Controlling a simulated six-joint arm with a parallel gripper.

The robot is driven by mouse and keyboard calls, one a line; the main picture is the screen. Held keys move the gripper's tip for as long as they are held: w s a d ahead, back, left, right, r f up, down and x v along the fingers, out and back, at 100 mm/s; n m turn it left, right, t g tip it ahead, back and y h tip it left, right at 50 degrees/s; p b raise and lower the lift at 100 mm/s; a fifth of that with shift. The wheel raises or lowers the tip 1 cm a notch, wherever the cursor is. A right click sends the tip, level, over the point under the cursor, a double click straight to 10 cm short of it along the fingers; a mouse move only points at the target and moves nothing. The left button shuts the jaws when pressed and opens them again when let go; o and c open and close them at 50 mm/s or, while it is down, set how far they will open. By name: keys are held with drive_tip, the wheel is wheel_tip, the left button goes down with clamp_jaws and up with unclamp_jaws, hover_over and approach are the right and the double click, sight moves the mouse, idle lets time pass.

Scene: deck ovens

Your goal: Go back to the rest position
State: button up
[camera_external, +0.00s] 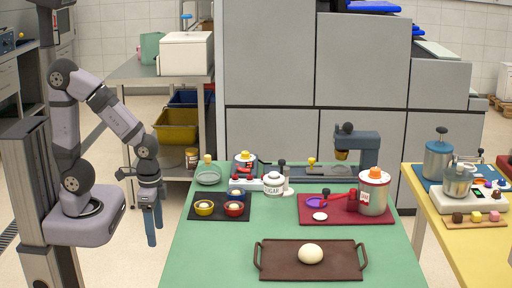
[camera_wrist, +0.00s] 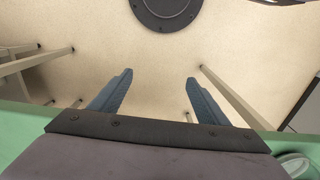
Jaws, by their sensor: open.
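My gripper (camera_external: 154,224) hangs with its fingers pointing down, just off the left edge of the green table (camera_external: 212,262) in the external view. In the wrist view the two blue fingers of my gripper (camera_wrist: 155,95) stand apart with nothing between them, and the pale floor (camera_wrist: 230,45) lies beyond. The arm is bent, with its wrist forward of its base. My gripper touches nothing that I can see.
On the green table are a brown tray (camera_external: 284,272) with a pale dough ball (camera_external: 311,254), a dark mat (camera_external: 219,214) with small bowls, and a red tray (camera_external: 340,217) with a canister (camera_external: 374,192). A steel cart (camera_external: 128,72) stands behind my gripper.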

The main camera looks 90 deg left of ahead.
wheel_tip(320, 180, up, 13)
drive_tip(key=p, duration=1.2)
drive_tip(key=shift+r, duration=0.2)
